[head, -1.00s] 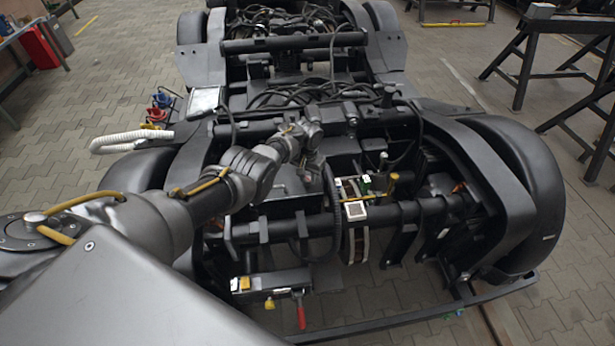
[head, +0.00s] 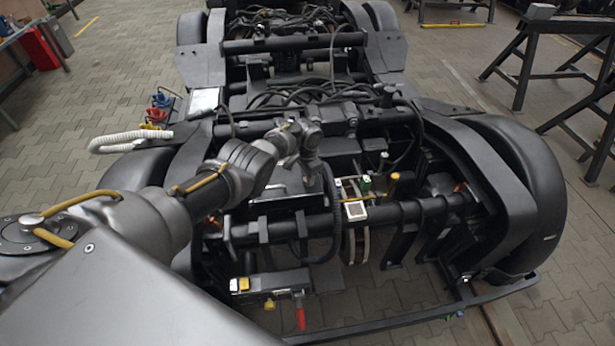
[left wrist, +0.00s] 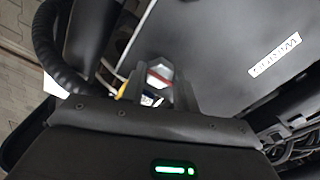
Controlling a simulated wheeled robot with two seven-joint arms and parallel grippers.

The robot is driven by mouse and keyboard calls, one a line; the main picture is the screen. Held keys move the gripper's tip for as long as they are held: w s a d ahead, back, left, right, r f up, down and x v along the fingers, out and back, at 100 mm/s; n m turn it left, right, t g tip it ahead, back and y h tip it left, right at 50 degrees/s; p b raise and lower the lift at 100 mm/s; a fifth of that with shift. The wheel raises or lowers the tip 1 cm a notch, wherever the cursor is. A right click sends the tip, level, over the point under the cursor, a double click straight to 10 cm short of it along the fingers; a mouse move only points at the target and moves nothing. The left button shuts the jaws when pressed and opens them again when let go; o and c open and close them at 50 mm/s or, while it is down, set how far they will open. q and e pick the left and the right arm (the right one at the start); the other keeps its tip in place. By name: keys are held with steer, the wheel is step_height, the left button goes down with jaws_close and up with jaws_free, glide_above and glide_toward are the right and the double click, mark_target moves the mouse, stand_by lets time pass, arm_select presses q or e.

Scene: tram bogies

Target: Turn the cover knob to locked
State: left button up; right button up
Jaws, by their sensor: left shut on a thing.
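My left gripper (head: 312,178) reaches down over the near bogie, close to a dark flat cover (head: 283,188). In the left wrist view the cover (left wrist: 245,45) is a dark grey plate with a white lettered label. My left gripper (left wrist: 160,88) is shut there on a small light-coloured knob (left wrist: 160,76) with a red patch, next to the cover's edge. The fingers hide much of the knob, and its marked position is not readable. In the head view my wrist hides the knob. My right gripper is not in view.
A black hose (head: 332,215) curves down just right of my gripper. A box with a small white-framed panel (head: 355,210) sits further right. A red-handled lever (head: 300,315) hangs at the front. Trestles (head: 530,60) stand at the right on open paving.

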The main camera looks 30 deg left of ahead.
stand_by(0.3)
arm_select(q)
steer(key=o, duration=1)
steer(key=shift+r, duration=0.15)
steer(key=shift+r+p, duration=0.35)
step_height(320, 180, up, 10)
steer(key=p, duration=0.4)
steer(key=shift+f+p, duration=0.1)
steer(key=shift+p, duration=0.2)
